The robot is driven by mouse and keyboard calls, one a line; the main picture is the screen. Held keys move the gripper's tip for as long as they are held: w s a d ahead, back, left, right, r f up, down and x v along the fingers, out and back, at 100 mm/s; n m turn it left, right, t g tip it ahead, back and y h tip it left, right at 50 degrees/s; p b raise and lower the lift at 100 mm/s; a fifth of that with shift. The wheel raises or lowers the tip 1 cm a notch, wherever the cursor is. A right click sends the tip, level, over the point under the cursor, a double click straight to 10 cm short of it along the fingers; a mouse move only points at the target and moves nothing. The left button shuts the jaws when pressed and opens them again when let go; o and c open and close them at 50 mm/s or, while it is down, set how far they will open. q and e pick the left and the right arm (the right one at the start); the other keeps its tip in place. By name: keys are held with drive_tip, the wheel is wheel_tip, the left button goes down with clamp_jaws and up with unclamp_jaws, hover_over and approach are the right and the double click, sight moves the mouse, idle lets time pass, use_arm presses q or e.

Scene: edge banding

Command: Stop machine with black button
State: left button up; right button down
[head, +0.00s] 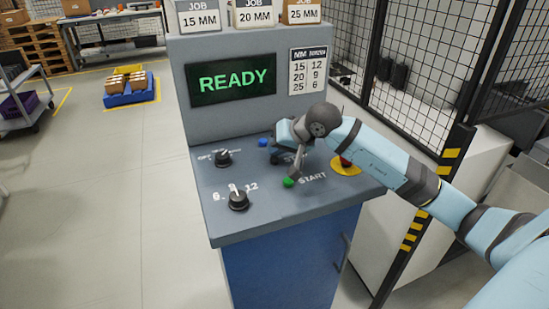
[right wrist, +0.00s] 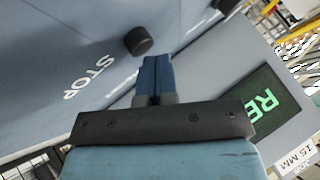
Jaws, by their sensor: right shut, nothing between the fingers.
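The black button (right wrist: 138,40) stands out of the grey panel in the right wrist view, with the white word STOP (right wrist: 90,78) near it. My right gripper (right wrist: 156,60) is shut and empty, its blue fingertips close beside the button with a small gap in the picture. Whether they touch it I cannot tell. The screen (head: 233,80) reads READY in green. My left gripper is not in view.
The sloped control panel (head: 270,210) also carries a blue button (head: 262,142), a green START button (head: 288,183), a red button on yellow (head: 346,163) partly behind my arm, and two black knobs (head: 238,200). A mesh fence (head: 430,70) stands at right.

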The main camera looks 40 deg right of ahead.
sight(276, 158)
drive_tip(key=shift+r, duration=0.5)
drive_tip(key=shift+r+p, duration=0.9)
drive_tip(key=shift+r, duration=1.65)
